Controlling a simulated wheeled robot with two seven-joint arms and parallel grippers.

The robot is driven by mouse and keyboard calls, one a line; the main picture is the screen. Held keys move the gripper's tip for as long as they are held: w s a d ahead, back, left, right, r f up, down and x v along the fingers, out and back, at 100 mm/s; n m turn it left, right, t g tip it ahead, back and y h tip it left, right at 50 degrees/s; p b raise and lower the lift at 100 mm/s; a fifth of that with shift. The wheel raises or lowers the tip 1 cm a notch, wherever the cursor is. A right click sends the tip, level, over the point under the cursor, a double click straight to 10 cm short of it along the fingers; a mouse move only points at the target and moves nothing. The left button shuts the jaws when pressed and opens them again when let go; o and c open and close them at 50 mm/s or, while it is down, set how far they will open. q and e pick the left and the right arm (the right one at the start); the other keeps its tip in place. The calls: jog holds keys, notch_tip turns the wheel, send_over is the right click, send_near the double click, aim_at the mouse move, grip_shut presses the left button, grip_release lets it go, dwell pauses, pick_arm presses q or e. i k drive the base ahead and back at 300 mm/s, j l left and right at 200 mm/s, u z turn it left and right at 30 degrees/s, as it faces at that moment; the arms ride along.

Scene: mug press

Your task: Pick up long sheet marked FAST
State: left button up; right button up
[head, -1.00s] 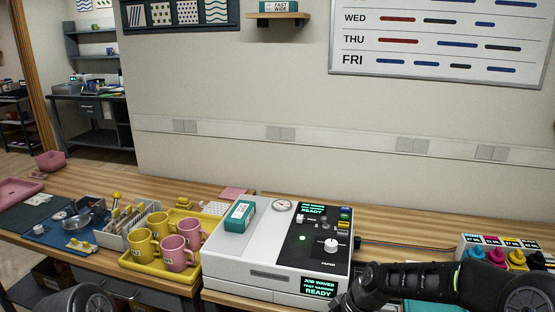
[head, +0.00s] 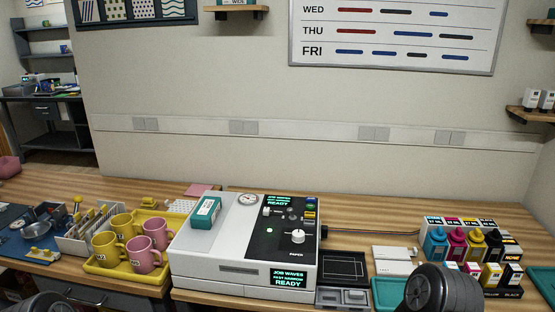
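I cannot make out a long sheet marked FAST. The white press (head: 205,255) stands on the counter, and its front screen (head: 288,277) reads JOB WAVES, FAST NARROW, READY. A teal box (head: 206,212) with a white label lies on top of the press; its label is too small to read. Pale flat pieces (head: 393,260), possibly sheets, lie right of the press with no legible marking. A white rack (head: 88,232) of upright pieces stands at left. Neither gripper shows; only dark round parts of my arms enter along the bottom edge.
A yellow tray (head: 101,268) holds yellow and pink mugs left of the press. A dark tray (head: 342,268) sits right of it. Ink bottles and boxes (head: 470,245) crowd the right. A teal tray (head: 389,290) is partly behind my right arm. Bare wood lies behind the press.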

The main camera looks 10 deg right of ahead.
aim_at(383, 266)
jog(key=i, duration=0.75)
jog(key=z, duration=2.9)
